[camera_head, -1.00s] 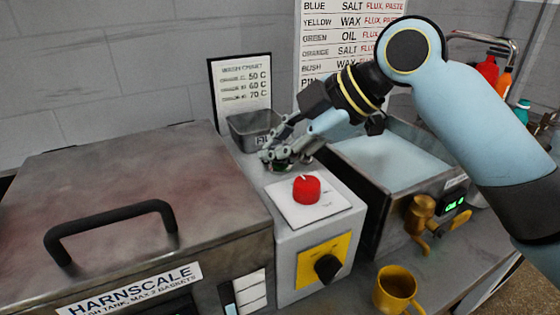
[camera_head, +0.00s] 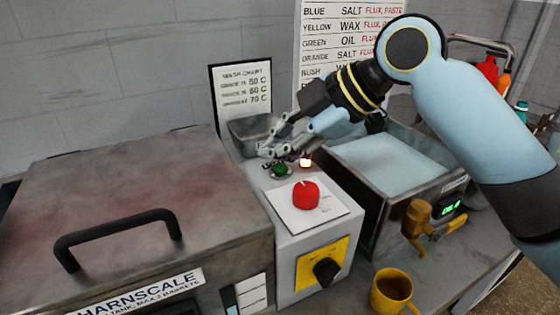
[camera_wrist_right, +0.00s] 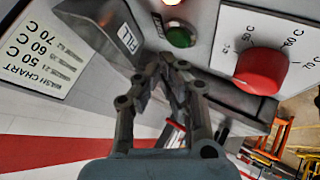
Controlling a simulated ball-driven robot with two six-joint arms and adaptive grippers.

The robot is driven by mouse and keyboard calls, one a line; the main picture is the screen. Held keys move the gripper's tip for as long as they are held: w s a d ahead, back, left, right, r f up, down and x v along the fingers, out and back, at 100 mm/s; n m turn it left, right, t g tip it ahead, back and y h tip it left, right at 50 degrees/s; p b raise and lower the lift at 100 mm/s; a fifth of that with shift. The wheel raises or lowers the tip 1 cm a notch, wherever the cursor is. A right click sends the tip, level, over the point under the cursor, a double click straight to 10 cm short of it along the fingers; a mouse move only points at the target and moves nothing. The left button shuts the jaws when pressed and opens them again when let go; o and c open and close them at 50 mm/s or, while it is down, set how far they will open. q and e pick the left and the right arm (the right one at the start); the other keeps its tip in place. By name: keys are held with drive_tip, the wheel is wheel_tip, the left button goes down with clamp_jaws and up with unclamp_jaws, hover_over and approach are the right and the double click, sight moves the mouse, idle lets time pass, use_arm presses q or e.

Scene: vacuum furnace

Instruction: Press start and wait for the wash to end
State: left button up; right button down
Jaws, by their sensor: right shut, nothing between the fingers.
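The green button (camera_head: 281,170) sits on top of the grey control box (camera_head: 290,237), beside a small glowing lamp (camera_head: 306,162). In the right wrist view the green button (camera_wrist_right: 181,37) shows just beyond my fingertips, with the lamp (camera_wrist_right: 172,3) at the top edge. My right gripper (camera_head: 266,152) is shut and empty, a little behind and above the button; its fingers also show in the wrist view (camera_wrist_right: 172,68). The fingers look apart from the button. A red temperature knob (camera_head: 306,195) stands in front on a white dial plate. My left gripper is out of view.
The closed wash tank lid (camera_head: 130,190) with a black handle fills the left. A metal FILL bin (camera_head: 250,133) and wash chart (camera_head: 242,90) stand behind. An open basin (camera_head: 392,162) and a yellow mug (camera_head: 392,290) are at right.

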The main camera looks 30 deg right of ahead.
sight(279, 170)
wheel_tip(279, 170, up, 5)
drive_tip(key=p, duration=0.5)
idle(0.4)
drive_tip(key=shift+f, duration=0.1)
idle(0.4)
